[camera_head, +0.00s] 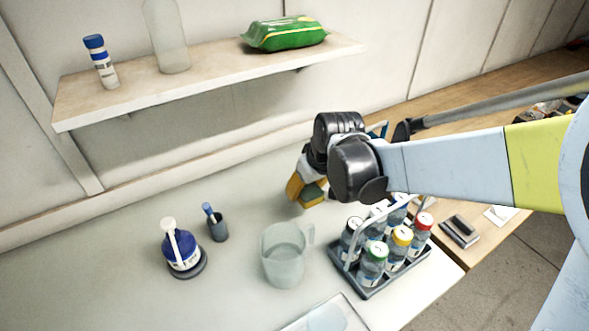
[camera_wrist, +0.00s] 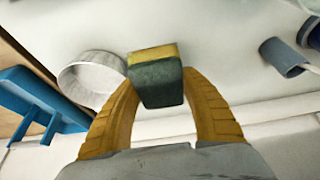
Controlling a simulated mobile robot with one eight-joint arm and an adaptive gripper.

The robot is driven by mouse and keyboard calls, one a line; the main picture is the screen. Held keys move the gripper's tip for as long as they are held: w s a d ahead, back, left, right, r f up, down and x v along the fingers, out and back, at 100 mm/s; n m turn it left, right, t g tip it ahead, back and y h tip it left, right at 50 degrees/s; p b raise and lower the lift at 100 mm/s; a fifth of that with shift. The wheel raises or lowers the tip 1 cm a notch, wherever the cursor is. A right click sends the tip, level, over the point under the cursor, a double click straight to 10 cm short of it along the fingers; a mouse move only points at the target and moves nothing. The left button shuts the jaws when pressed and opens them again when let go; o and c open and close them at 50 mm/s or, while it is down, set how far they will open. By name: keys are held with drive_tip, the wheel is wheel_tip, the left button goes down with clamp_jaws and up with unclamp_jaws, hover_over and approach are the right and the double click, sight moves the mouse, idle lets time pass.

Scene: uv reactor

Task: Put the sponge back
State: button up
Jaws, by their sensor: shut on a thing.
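The sponge (camera_wrist: 156,75), yellow with a dark green side, is between the yellow fingers of my gripper (camera_wrist: 158,88) in the wrist view. The fingers are shut on it. In the head view the sponge (camera_head: 312,196) shows below my gripper (camera_head: 303,191), over the white worktop behind the bottle rack. The arm hides part of the gripper there. I cannot tell whether the sponge touches the worktop. A white round dish or ring (camera_wrist: 92,77) lies just left of the sponge in the wrist view.
A clear jug (camera_head: 284,258) and a rack of capped bottles (camera_head: 365,291) stand in front of the gripper. A blue bottle (camera_head: 181,246) and a small dark cup (camera_head: 218,230) stand left. A shelf (camera_head: 210,86) overhangs behind. A blue holder (camera_wrist: 38,100) shows left in the wrist view.

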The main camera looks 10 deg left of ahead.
drive_tip(key=b, duration=0.2)
hover_over(286, 203)
drive_tip(key=f, duration=0.3)
drive_tip(key=shift+s+d+f, duration=0.1)
drive_tip(key=shift+s+d, duration=0.2)
drive_tip(key=shift+f+b, duration=0.7)
drive_tip(key=shift+f, duration=1.25)
drive_tip(key=shift+f, duration=0.15)
drive_tip(key=o, duration=1.3)
drive_tip(key=shift+o, duration=0.2)
drive_tip(key=p+v, duration=0.4)
drive_tip(key=v, duration=0.8)
drive_tip(key=shift+r, duration=0.2)
drive_tip(key=shift+p, duration=0.35)
